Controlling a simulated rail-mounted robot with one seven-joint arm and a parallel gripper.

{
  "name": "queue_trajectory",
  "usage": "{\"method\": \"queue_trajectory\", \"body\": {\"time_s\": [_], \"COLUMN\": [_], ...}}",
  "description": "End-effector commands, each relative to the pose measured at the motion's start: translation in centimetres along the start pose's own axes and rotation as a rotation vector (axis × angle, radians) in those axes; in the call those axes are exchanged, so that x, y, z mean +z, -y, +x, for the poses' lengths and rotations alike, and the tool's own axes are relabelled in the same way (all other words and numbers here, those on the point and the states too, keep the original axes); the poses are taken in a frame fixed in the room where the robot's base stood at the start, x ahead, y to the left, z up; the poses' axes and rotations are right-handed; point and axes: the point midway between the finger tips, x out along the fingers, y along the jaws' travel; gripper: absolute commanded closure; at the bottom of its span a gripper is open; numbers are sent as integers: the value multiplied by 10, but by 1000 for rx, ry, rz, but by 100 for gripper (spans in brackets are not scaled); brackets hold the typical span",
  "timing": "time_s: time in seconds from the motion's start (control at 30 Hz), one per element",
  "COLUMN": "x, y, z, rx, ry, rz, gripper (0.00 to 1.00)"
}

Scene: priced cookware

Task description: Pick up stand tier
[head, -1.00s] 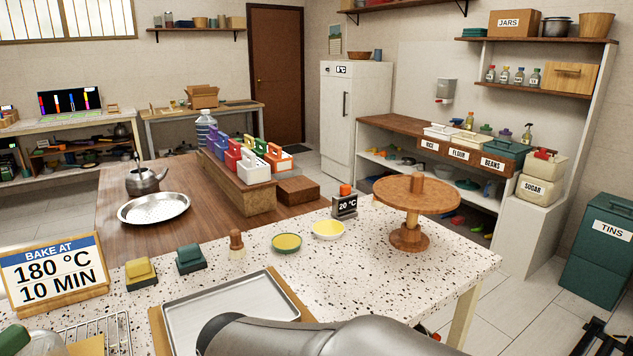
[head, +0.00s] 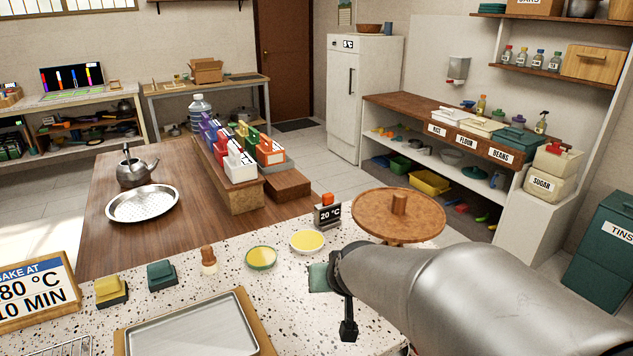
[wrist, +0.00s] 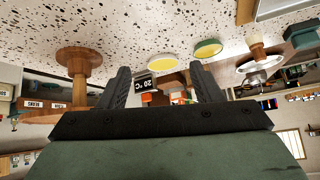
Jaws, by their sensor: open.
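The stand tier (head: 375,211) is a round wooden disc with a short post in its middle, on a wooden pedestal at the right of the speckled counter. In the head view my arm hides its foot. In the wrist view, which is upside down, the stand's foot and stem (wrist: 84,63) show left of my fingers, with part of the disc (wrist: 38,106). My gripper (wrist: 160,72) is open and empty, apart from the stand. In the head view it is partly seen in front and left of the disc.
A 20 °C display (head: 328,212) stands close to the disc's left. Priced carriers (head: 238,165) stand on the brown table behind. A shelf unit (head: 425,112) stands behind right.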

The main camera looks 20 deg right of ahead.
Motion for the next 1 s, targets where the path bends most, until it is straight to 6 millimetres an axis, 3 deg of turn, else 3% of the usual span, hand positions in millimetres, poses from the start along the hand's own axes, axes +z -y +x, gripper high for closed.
{"method": "queue_trajectory", "body": {"time_s": [0.03, 0.13, 0.2, 0.3, 0.47, 1.0], "x": [-24, -70, -92, -110, -122, -175], "y": [-20, -65, -95, -126, -145, -188], "z": [1, -6, -17, -30, -34, 44], "rx": [45, 163, 250, 344, 401, 400], "ry": [-97, -304, -418, -521, -577, -575], "rz": [39, 101, 133, 161, 172, 171], "gripper": [41, 41, 41, 41, 41, 41]}}
